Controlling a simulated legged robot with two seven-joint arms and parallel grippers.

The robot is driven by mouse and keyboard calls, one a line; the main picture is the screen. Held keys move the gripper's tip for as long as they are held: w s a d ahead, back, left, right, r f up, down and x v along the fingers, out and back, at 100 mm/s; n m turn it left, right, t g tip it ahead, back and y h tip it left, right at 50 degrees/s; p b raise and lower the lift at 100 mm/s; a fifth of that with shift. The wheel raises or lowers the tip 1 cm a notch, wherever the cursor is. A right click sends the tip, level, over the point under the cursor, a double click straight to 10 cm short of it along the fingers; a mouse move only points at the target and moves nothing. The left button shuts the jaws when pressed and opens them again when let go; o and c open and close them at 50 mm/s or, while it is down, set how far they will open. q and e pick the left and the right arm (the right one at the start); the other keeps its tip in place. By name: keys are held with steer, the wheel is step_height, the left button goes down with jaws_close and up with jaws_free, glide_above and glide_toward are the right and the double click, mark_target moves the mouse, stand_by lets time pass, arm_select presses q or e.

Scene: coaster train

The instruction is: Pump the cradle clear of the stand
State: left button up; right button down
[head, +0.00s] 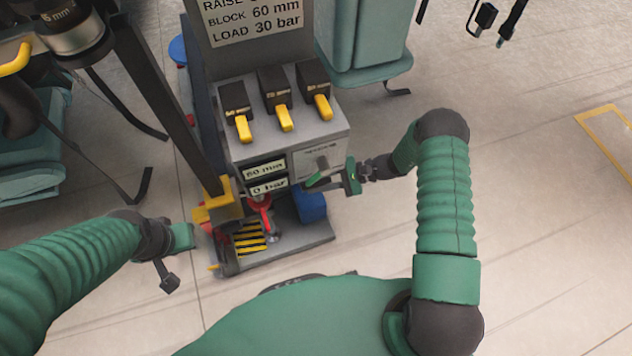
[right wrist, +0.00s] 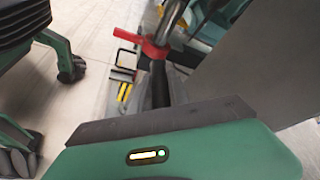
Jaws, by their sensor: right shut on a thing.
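The grey stand console (head: 290,130) stands in the middle of the head view. Its displays (head: 265,177) read "60 mm" and "0 bar". The right wrist view shows a red fitting (right wrist: 152,50) on a metal rod beyond the gripper. My left gripper (head: 172,270) hangs left of the base; its jaw opening is unclear. I cannot pick out the cradle for certain.
Three yellow levers (head: 285,120) sit on the console under a sign (head: 250,22) about block and load. A dark slanted post (head: 165,95) stands left of it. A blue block (head: 311,206) lies on the base plate (head: 290,243).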

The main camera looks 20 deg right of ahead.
steer(key=shift+f, duration=0.1)
steer(key=s+f+n+t+y+b, duration=0.1)
steer(key=s+f+n+b, duration=0.2)
steer(key=s+f, duration=0.3)
steer(key=shift+s+d+f+t, duration=0.15)
steer(key=shift+s+f+t, duration=0.25)
steer(key=shift+f, duration=1.05)
steer(key=c, duration=1.3)
jaws_free()
steer(key=shift+o, duration=0.2)
